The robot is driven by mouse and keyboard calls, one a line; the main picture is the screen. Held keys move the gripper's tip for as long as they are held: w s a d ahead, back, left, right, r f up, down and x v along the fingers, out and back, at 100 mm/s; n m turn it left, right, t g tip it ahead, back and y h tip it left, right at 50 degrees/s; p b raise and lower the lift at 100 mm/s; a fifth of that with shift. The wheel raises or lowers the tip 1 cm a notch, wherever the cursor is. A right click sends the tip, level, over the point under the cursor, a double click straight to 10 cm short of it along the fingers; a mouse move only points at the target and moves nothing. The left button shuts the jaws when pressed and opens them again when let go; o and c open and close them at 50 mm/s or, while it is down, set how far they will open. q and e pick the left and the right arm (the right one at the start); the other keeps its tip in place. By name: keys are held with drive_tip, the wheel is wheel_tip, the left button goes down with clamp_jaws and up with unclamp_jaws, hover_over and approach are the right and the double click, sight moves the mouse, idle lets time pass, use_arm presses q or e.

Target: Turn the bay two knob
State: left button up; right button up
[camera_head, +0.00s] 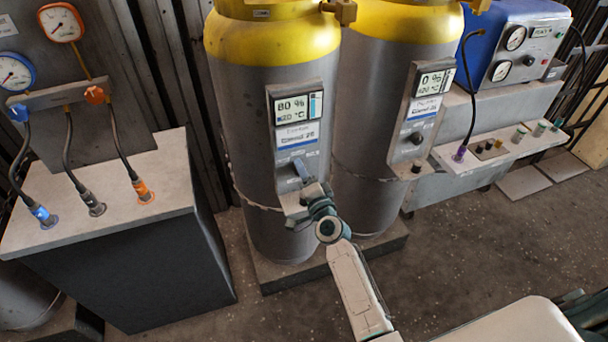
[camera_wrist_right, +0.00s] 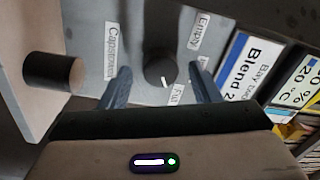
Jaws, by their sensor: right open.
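The bay two knob (camera_wrist_right: 160,68) is a small dark round knob with a white mark, on a grey panel with labels reading "Empty" and what looks like "Full". A label there reads "Bay two" (camera_wrist_right: 250,68). My right gripper (camera_wrist_right: 162,80) is open, with one blue-grey finger on each side of the knob; whether they touch it I cannot tell. In the head view the right gripper (camera_head: 301,172) is at the lower part of the left cylinder's panel (camera_head: 299,110) and hides the knob. That panel's display reads 80 % and 20 °C. My left gripper is not in view.
A black cylindrical button (camera_wrist_right: 55,72) sticks out from a ledge beside the knob. The right cylinder (camera_head: 375,80) has a similar panel showing 0 %. A grey cabinet (camera_head: 120,200) with hoses stands at left, a blue gauge box (camera_head: 515,45) at right. The floor in front is open.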

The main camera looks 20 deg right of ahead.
drive_tip(key=shift+s, duration=0.1)
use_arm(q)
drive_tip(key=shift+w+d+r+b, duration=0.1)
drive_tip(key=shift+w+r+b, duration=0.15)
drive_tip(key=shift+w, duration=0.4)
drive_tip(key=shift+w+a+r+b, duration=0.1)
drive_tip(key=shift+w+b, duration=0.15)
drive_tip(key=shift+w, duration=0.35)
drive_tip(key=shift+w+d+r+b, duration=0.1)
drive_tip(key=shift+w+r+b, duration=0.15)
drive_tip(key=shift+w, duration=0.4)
use_arm(e)
drive_tip(key=s, duration=1)
drive_tip(key=shift+s+d+f, duration=0.3)
drive_tip(key=shift+d, duration=0.05)
